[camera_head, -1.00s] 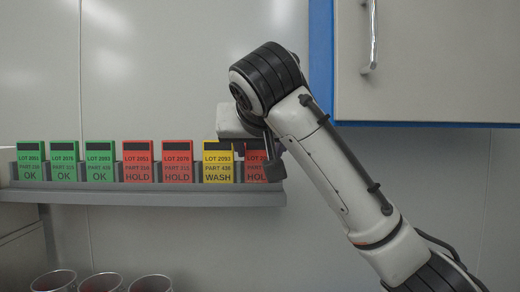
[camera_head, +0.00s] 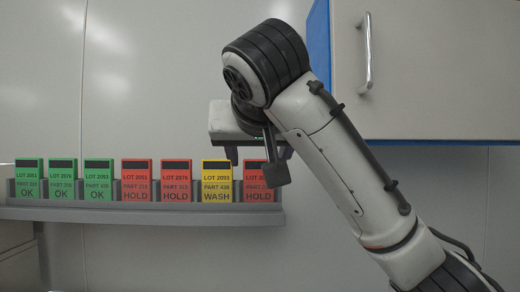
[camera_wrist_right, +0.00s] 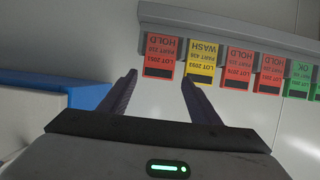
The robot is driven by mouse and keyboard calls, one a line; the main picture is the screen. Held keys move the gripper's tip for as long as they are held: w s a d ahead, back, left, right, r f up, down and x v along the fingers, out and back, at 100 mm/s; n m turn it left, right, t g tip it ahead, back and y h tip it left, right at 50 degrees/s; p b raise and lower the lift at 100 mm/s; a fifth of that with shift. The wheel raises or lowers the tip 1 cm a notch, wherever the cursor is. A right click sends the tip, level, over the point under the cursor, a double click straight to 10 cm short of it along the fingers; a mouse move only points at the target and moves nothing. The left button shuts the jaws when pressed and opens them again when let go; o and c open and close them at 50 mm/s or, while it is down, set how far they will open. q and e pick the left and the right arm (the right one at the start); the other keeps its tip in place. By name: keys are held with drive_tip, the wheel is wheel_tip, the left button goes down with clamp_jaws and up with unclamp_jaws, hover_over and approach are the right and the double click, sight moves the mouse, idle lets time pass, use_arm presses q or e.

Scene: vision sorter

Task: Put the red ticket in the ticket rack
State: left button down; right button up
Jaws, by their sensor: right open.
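The ticket rack (camera_head: 140,213) is a grey ledge along the wall at the left in the head view. Red HOLD tickets stand in it: two in the middle (camera_head: 137,180) (camera_head: 176,180) and one at the right end (camera_head: 258,188). My right gripper (camera_head: 256,150) is open and empty, above and in front of the right-end red ticket, whose right part it hides. In the right wrist view, upside down, that red ticket (camera_wrist_right: 160,55) appears beyond and between the open fingertips (camera_wrist_right: 159,76), apart from them. My left gripper is not in view.
A yellow WASH ticket (camera_head: 216,180) stands beside the right-end red ticket. Several green OK tickets (camera_head: 62,180) fill the left end. A blue-edged cabinet (camera_head: 430,75) hangs at the upper right. The wall below the rack is clear.

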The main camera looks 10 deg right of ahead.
drive_tip(key=b+v, duration=0.2)
drive_tip(key=v, duration=0.4)
drive_tip(key=shift+s, duration=0.35)
